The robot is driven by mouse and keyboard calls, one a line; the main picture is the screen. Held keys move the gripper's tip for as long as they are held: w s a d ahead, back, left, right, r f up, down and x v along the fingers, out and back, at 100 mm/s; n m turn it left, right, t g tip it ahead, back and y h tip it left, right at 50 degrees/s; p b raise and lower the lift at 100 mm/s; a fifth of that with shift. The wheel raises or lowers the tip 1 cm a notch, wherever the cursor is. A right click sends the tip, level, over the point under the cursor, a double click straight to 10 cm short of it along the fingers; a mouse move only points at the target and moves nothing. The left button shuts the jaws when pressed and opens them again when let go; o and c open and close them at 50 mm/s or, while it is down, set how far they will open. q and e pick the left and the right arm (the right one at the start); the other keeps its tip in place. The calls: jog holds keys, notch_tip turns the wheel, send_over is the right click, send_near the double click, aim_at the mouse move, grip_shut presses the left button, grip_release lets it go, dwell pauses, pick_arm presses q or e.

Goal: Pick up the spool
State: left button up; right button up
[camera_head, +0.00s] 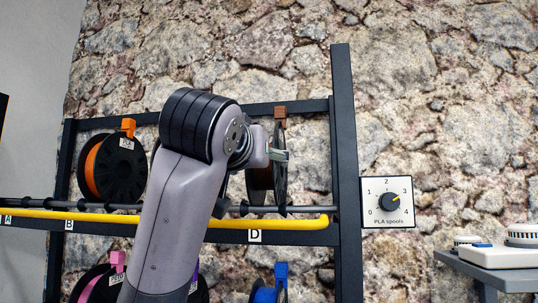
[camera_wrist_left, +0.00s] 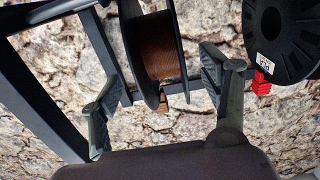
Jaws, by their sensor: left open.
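A brown spool (camera_head: 279,182) hangs at the right end of the rack's upper rod, above label D, with a brown clip (camera_head: 280,113) on top. My left arm hides part of it in the head view. In the left wrist view the brown spool (camera_wrist_left: 160,45) shows its brown filament between two dark flanges. My left gripper (camera_wrist_left: 160,72) is open, with one finger on each side of the spool and visible gaps to both flanges. In the head view the gripper (camera_head: 278,156) is at the spool's upper part. My right gripper is in neither view.
An orange spool (camera_head: 90,170) hangs above label B. A black spool with a red clip (camera_wrist_left: 284,38) is beside the brown one in the wrist view. Dark rack posts (camera_head: 346,150) and a yellow bar (camera_head: 290,222) border the spool. A dial panel (camera_head: 388,202) is right.

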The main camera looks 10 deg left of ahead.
aim_at(266, 180)
pick_arm(q)
jog(key=w+p, duration=0.4)
jog(key=w, duration=0.4)
jog(key=shift+w+f, duration=0.15)
jog(key=shift+w, duration=0.2)
jog(key=shift+s, duration=0.2)
jog(key=shift+c, duration=0.6)
jog(key=shift+s, duration=0.15)
jog(key=shift+c, duration=1.2)
jog(key=c, duration=0.4)
jog(key=shift+r, duration=0.2)
jog(key=c, duration=0.8)
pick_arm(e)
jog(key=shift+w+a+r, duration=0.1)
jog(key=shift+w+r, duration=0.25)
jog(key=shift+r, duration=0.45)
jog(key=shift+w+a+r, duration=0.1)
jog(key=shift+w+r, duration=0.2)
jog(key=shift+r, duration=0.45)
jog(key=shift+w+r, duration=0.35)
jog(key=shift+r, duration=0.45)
